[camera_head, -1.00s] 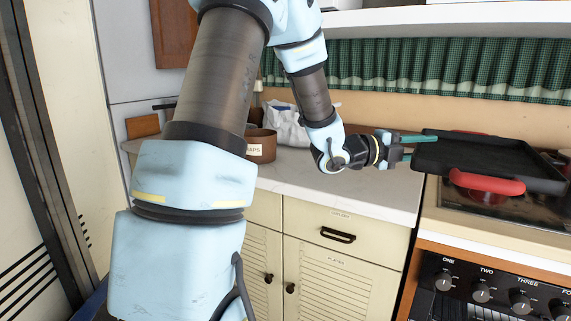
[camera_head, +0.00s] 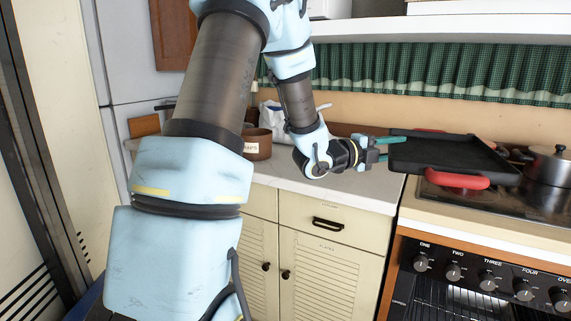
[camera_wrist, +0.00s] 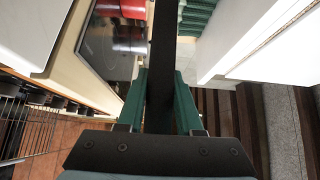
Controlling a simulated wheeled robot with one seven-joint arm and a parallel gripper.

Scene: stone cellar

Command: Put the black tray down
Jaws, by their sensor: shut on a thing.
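The black tray (camera_head: 440,152) is a flat, shallow, rimmed tray, roughly level over the left part of the stove top (camera_head: 510,207). My gripper (camera_head: 385,149) is shut on its left edge with green fingers. In the wrist view the tray (camera_wrist: 161,70) is a dark strip seen edge-on between the fingers (camera_wrist: 160,95). Red rounded pieces show at its near side (camera_head: 457,180) and behind its far side; I cannot tell whether they belong to it. The tray hides part of the stove, and I cannot tell whether it touches anything below.
A steel pot (camera_head: 548,166) stands on the stove to the right of the tray. A pale counter (camera_head: 360,187) lies to the left, with clear room near its front. A brown labelled container (camera_head: 257,146) and a white bag stand further left. A green curtain hangs behind.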

